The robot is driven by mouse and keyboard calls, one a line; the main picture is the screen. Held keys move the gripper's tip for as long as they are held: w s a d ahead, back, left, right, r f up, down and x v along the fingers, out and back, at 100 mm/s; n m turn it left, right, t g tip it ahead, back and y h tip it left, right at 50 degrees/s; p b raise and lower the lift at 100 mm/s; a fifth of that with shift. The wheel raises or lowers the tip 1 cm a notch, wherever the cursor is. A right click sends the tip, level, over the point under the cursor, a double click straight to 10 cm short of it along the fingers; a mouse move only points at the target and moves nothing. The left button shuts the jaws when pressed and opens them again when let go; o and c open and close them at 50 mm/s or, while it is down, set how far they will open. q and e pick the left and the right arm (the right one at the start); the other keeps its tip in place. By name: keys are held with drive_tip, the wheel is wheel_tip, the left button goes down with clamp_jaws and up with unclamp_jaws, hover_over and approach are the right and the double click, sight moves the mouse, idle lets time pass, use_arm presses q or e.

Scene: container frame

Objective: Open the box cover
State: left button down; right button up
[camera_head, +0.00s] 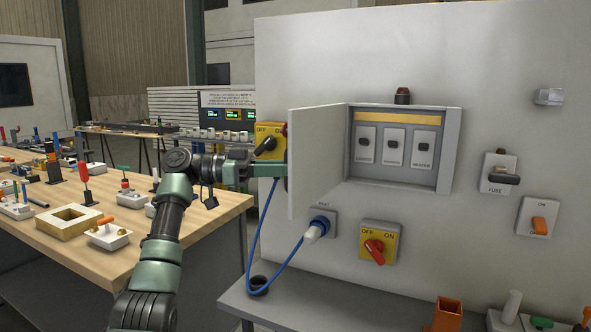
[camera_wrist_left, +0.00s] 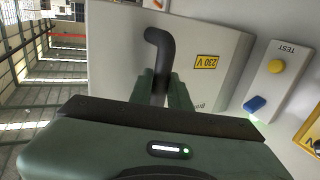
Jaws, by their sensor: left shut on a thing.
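The box cover (camera_head: 318,160) is a light grey panel hinged on the left side of the grey box (camera_head: 445,150) on the white wall panel. It stands swung out to the left, and the box inside shows several black switches under a yellow strip. My left gripper (camera_head: 279,170) reaches the cover's outer side from the left; its fingertips are partly hidden. In the left wrist view, the cover (camera_wrist_left: 110,60) has a yellow 230 V label and a bent black handle (camera_wrist_left: 163,45). My green fingers (camera_wrist_left: 162,88) are shut on the handle. My right gripper is out of view.
A yellow rotary switch (camera_head: 379,240) is on the panel below the box. A wooden table (camera_head: 100,258) with several parts stands at left. Space in front of the open box is clear.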

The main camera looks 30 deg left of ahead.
use_arm(q)
drive_tip(key=shift+w+a, duration=0.25)
drive_tip(key=shift+a, duration=0.4)
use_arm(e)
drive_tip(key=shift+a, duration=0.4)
use_arm(q)
drive_tip(key=c, duration=1.4)
unclamp_jaws()
drive_tip(key=shift+d, duration=0.1)
drive_tip(key=shift+o, duration=0.4)
drive_tip(key=shift+w+d, duration=0.1)
drive_tip(key=shift+w, duration=0.15)
drive_tip(key=v, duration=0.8)
drive_tip(key=shift+d+f, duration=0.15)
